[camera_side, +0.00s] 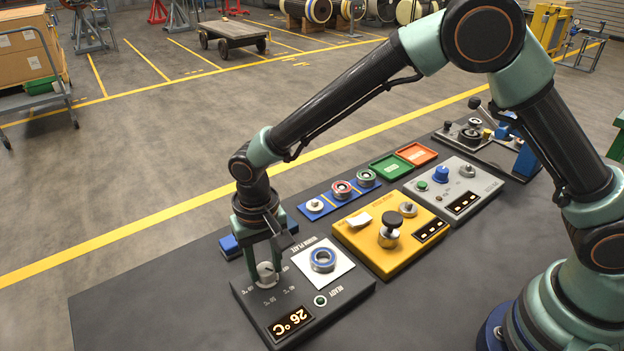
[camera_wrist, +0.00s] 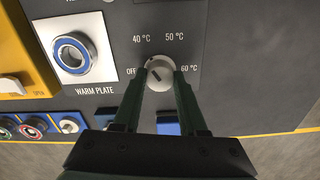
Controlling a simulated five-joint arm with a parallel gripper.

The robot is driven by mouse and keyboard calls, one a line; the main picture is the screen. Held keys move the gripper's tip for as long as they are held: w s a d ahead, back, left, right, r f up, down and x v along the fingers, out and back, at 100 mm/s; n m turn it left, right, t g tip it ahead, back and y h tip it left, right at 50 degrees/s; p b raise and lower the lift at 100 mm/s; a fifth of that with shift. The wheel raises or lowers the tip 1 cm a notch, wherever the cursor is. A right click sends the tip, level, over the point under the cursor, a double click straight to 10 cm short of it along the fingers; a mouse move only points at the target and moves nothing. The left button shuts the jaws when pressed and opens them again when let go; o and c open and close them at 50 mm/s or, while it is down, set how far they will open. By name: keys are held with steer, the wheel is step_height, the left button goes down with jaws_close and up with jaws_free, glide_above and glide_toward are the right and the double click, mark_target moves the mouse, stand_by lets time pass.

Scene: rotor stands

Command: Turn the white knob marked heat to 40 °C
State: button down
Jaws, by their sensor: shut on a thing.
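The white heat knob (camera_wrist: 159,64) sits on the dark warm-plate panel (camera_wrist: 225,20), with OFF, 40 °C, 50 °C and 60 °C printed around it. My gripper (camera_wrist: 161,74) is shut on the knob, one finger on each side. A short dark slanted line shows on the knob face; I cannot tell which end is the pointer. In the side view the knob (camera_side: 266,270) is partly hidden by my gripper (camera_side: 265,272). The display (camera_side: 291,324) reads 26 °C.
A blue-rimmed bearing (camera_side: 322,260) lies on the white warm plate (camera_side: 338,274) beside the knob. The READY lamp (camera_side: 320,300) is near the display. A yellow panel (camera_side: 367,262) and a grey panel (camera_side: 484,192) stand to the right. A blue block (camera_side: 229,246) is close behind my gripper.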

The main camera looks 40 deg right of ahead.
mark_target(268, 266)
steer(key=shift+c, duration=2.2)
jaws_free()
steer(key=shift+r, duration=0.2)
step_height(268, 266, up, 12)
steer(key=s+d+r+t, duration=0.1)
steer(key=d+r, duration=0.3)
steer(key=d, duration=0.4)
steer(key=s+d+r+t, duration=0.2)
steer(key=d+r, duration=0.2)
steer(key=d, duration=0.3)
steer(key=s+d+n+t, duration=0.1)
steer(key=s+d+t, duration=0.1)
steer(key=s+d, duration=0.5)
steer(key=d, duration=0.4)
steer(key=shift+r+n+t, duration=0.25)
steer(key=shift+n+t, duration=0.05)
steer(key=shift+n, duration=0.1)
